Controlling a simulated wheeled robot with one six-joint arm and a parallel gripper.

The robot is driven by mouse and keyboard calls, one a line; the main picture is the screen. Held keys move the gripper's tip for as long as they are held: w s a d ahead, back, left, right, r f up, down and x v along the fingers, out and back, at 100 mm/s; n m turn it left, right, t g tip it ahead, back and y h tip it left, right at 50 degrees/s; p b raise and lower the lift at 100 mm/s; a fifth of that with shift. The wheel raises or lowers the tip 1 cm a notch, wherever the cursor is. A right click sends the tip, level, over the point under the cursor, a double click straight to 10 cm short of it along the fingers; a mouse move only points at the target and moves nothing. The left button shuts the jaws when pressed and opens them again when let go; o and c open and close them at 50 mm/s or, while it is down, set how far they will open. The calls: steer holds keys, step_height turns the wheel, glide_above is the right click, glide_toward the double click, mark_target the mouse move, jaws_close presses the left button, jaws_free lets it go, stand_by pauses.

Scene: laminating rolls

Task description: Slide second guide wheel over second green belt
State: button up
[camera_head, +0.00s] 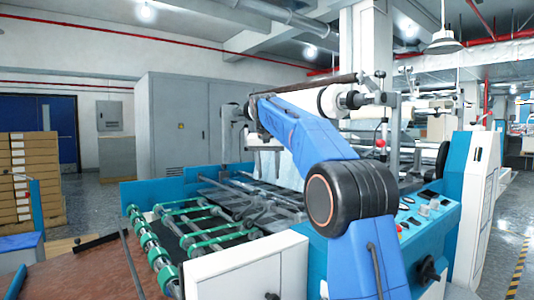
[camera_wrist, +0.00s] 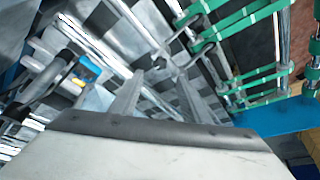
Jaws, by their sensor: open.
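Several green belts (camera_head: 218,238) run across the metal rods of the feed table in the head view. They also show at the upper right of the wrist view (camera_wrist: 245,22). Green rollers (camera_head: 158,257) line the table's left edge. I cannot tell which belt is the second, and I cannot clearly pick out the second guide wheel among the metal bars and rods. My gripper (camera_wrist: 158,88) is open in the wrist view, above grey bars beside the belts, with nothing clearly held between its fingers.
The teal control panel (camera_head: 425,215) and white cabinet (camera_head: 248,272) stand at the front of the machine. A blue and yellow part (camera_wrist: 88,70) on a metal rod is left of my gripper. Stacked boxes (camera_head: 28,180) stand far left.

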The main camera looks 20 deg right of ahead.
steer(key=v, duration=0.8)
steer(key=shift+r, duration=0.4)
steer(key=shift+s+a, duration=0.1)
steer(key=shift+s, duration=0.05)
